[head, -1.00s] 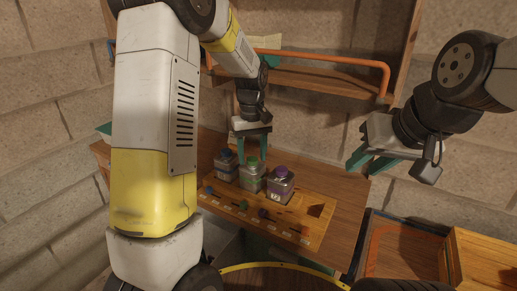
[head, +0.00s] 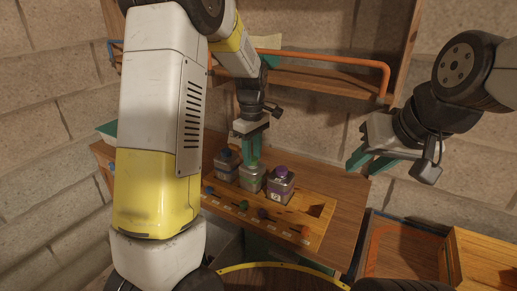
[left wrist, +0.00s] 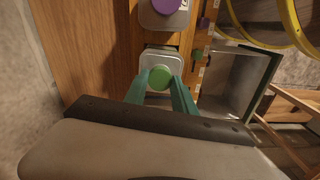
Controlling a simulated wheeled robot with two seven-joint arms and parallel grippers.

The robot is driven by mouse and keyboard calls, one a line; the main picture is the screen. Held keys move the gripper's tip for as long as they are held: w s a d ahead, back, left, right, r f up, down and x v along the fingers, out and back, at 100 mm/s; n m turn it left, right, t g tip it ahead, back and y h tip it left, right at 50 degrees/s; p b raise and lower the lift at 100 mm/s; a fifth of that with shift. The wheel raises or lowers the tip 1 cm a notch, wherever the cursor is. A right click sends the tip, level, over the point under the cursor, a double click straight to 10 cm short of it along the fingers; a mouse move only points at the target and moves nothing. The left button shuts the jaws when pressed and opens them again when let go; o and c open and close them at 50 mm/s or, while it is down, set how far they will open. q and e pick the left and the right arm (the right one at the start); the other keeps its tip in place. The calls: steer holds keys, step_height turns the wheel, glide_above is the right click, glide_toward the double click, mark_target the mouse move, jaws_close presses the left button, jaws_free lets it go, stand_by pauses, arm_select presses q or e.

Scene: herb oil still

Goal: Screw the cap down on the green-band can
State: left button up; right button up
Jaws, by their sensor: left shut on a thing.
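The cap's thread is hidden. My right gripper (head: 367,162) hangs open and empty at the right, apart from the cans.
A purple-capped can (head: 281,186) stands close on the right and a blue-capped can (head: 227,166) close on the left. Coloured knobs line the board's front (head: 262,225). An orange-railed shelf (head: 320,80) is behind; wooden crates (head: 405,255) stand at right.

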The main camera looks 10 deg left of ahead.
arm_select(q)
jaws_close()
steer(key=m, duration=1.9)
steer(key=shift+m, duration=0.3)
steer(key=o, duration=0.8)
jaws_free()
steer(key=shift+c, duration=0.5)
